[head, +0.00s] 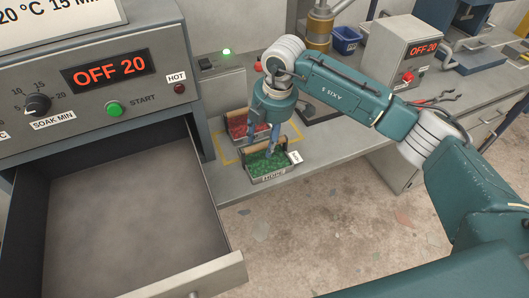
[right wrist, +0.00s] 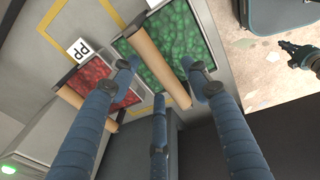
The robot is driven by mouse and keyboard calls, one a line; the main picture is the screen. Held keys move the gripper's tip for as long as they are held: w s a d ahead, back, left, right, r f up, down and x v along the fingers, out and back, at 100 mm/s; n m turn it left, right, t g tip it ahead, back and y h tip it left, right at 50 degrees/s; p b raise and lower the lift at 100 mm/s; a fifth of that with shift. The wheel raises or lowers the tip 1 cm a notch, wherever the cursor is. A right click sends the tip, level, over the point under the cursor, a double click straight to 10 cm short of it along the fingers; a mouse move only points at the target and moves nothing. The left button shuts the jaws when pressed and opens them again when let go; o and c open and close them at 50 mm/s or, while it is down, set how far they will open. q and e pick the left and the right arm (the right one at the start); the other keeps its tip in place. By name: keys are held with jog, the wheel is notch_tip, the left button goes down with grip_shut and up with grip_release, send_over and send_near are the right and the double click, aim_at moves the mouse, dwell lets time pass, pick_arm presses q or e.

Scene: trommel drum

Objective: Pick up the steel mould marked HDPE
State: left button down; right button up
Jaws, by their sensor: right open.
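The steel mould marked HDPE (head: 284,174) holds green flakes and has a wooden bar handle across its top. It stands on the bench beside the open drawer. In the right wrist view its green fill (right wrist: 183,40) and wooden handle (right wrist: 160,68) show clearly. My right gripper (head: 268,138) is open and points down over this mould. In the right wrist view its blue fingers (right wrist: 162,75) are spread on both sides of the handle; I cannot tell whether they touch it.
A second mould with red flakes (head: 237,126) stands just behind; a PP tag (right wrist: 78,50) shows near it. The open drawer (head: 130,215) of the oven lies left. The control box (head: 390,55), a blue bin (head: 346,40) and pliers (head: 437,98) are farther right on the bench.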

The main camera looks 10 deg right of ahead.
notch_tip(320, 180, down, 2)
jog(key=shift+w+a+f, duration=0.1)
jog(key=shift+w, duration=0.05)
grip_shut()
pick_arm(q)
jog(key=shift+w+r, duration=0.35)
jog(key=shift+r, duration=0.05)
pick_arm(e)
jog(key=shift+w, duration=0.1)
